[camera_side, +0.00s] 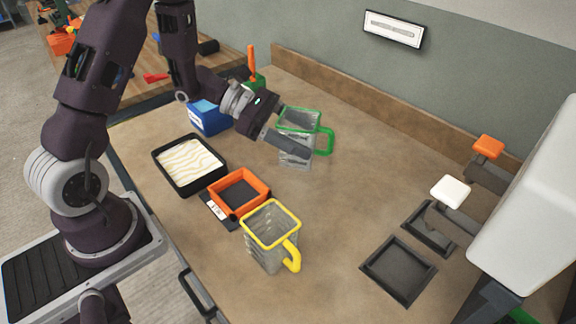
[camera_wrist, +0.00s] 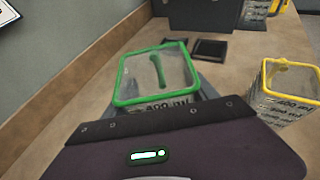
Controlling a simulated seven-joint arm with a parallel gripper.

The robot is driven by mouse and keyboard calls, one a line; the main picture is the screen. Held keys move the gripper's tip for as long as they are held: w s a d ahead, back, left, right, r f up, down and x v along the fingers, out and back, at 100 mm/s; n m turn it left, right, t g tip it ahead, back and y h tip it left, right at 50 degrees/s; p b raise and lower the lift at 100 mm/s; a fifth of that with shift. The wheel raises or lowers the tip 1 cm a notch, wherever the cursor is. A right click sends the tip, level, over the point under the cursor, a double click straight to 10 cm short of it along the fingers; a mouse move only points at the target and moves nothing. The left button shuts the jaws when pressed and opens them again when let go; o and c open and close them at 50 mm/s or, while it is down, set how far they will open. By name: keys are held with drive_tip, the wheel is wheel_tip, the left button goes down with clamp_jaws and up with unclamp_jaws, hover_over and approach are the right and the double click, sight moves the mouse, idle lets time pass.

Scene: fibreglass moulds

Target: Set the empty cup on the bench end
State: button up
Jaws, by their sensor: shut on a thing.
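A clear square cup with a green rim and green handle (camera_side: 325,142) is near the back of the bench in the side view. My gripper (camera_side: 292,143) is shut on this cup, its fingers across the cup's sides below the rim. In the wrist view the green-rimmed cup (camera_wrist: 157,72) fills the middle, and no contents show inside. I cannot tell whether its base touches the bench. A similar clear cup with a yellow rim and handle (camera_side: 270,238) stands upright nearer the front; it also shows in the wrist view (camera_wrist: 291,92). The bench top (camera_side: 345,220) is tan.
A black tray with white wavy contents (camera_side: 188,163), an orange square container (camera_side: 239,191) and a blue box (camera_side: 209,117) are at left. Dark square trays (camera_side: 398,268) and a large white housing (camera_side: 535,215) are at right. The bench middle is clear.

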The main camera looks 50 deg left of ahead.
drive_tip(key=d+r+m+g+h, duration=0.1)
drive_tip(key=d+r+m+g, duration=0.1)
drive_tip(key=d, duration=0.9)
wheel_tip(320, 180, down, 10)
drive_tip(key=shift+s+a+r, duration=0.1)
drive_tip(key=shift+s+r, duration=0.05)
drive_tip(key=shift+r, duration=0.05)
drive_tip(key=shift+f, duration=0.1)
drive_tip(key=o, duration=1.7)
